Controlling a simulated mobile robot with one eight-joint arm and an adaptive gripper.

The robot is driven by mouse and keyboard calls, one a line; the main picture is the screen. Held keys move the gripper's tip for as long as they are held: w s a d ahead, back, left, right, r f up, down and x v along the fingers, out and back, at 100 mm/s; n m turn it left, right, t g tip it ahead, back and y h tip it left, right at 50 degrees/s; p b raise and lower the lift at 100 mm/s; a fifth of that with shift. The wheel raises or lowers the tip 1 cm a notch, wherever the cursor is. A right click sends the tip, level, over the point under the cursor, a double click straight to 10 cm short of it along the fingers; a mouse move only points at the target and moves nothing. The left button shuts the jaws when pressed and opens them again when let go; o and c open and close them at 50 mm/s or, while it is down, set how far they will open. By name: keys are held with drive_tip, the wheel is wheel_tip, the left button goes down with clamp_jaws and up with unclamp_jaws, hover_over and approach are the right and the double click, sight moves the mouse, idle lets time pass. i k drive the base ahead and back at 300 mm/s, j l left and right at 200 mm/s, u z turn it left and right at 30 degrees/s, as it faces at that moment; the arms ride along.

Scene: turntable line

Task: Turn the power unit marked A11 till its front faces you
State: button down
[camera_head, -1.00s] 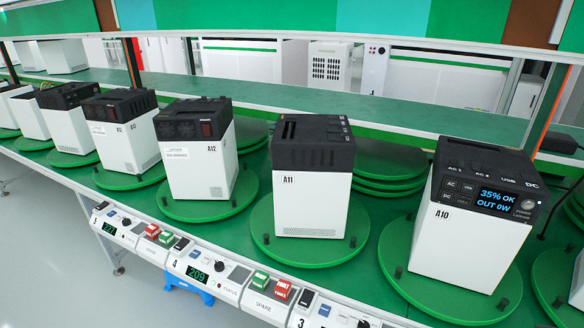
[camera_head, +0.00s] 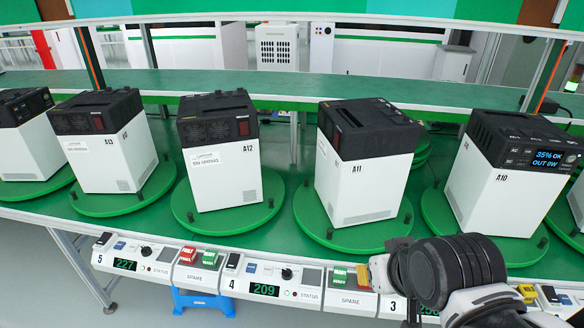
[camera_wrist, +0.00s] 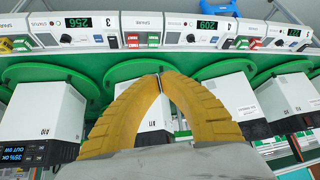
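The power unit marked A11 (camera_head: 357,185) is a white box with a black top, standing upright on a round green turntable (camera_head: 308,226). Two plain white sides show in the head view, one with the A11 label and a low vent; no display shows on them. The tips appear over the near edge of A11's turntable; contact cannot be told.
Unit A10 (camera_head: 497,180), with a lit display, stands right of A11. Unit A12 (camera_head: 222,165) stands left. A control panel strip (camera_head: 270,285) with switches and red and green buttons runs along the front edge. A green shelf (camera_head: 300,86) runs behind.

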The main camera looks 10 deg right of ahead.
sight(309, 213)
drive_tip(key=i+j, duration=0.15)
drive_tip(key=i, duration=0.4)
drive_tip(key=i+j+z, duration=0.1)
drive_tip(key=i, duration=0.5)
